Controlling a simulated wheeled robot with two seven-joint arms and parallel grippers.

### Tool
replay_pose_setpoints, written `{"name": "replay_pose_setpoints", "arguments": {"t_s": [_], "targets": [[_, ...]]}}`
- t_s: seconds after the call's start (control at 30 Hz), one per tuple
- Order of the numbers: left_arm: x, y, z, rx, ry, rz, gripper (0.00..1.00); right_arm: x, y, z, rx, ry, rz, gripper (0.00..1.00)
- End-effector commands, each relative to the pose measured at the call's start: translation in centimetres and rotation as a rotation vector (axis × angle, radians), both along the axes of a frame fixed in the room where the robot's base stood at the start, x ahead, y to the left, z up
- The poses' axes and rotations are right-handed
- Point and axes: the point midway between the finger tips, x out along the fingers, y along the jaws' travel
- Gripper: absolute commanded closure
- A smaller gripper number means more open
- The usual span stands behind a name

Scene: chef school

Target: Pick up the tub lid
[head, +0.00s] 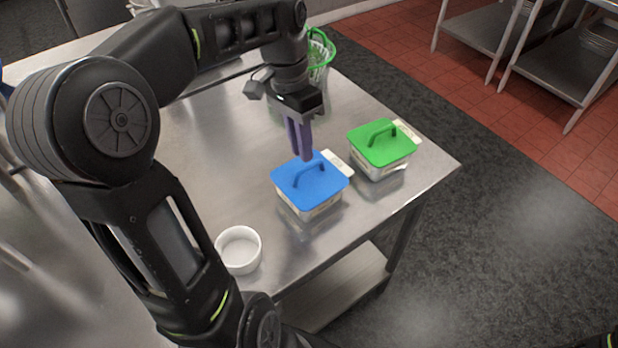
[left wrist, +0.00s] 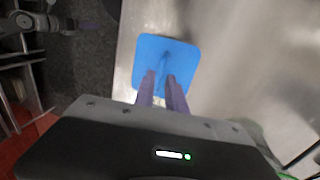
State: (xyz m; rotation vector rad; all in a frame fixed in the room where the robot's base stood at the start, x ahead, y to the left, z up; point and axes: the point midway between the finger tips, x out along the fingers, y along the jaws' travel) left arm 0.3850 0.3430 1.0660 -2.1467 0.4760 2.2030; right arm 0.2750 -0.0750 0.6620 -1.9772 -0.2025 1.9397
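A clear tub with a blue lid (head: 312,184) stands on the steel table, and the lid has an arched handle (head: 309,168). The blue lid also shows in the left wrist view (left wrist: 165,58). My left gripper (head: 304,157) points down at the handle, its purple fingertips just above or at it. In the left wrist view the two fingers (left wrist: 161,82) are apart, with the handle line between them; contact cannot be told. A second tub has a green lid (head: 382,143). What seems to be my right gripper (left wrist: 88,26) shows small at the top left, its opening unclear.
A white bowl (head: 239,249) stands at the table's near edge. A green wire basket (head: 319,50) stands behind my left gripper. The steel table (head: 400,195) ends at the right, with dark floor beyond. Steel shelves (head: 480,32) stand farther off.

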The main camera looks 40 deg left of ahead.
Motion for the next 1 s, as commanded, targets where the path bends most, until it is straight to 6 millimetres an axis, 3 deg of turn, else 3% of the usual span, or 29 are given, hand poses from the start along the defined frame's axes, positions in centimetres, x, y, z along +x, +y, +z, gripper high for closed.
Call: {"name": "replay_pose_setpoints", "arguments": {"t_s": [0.07, 0.47, 0.8, 1.0], "targets": [[0.0, -0.1, -1.1, 0.001, -0.001, 0.000, 0.84, 0.1, 0.0, -0.8, 0.002, -0.002, 0.001, 0.64], [-0.1, -0.3, -1.4, -0.001, 0.001, 0.001, 0.84, 0.1, 0.0, -0.4, 0.002, -0.003, 0.000, 0.64], [-0.2, -1.0, -5.7, -0.001, 0.000, 0.001, 0.84, -0.1, 0.0, 0.4, -0.001, 0.001, -0.001, 0.64], [-0.2, -1.0, -6.2, 0.001, -0.002, 0.000, 0.84, -0.1, 0.0, 0.4, -0.002, 0.002, -0.001, 0.64]]}}
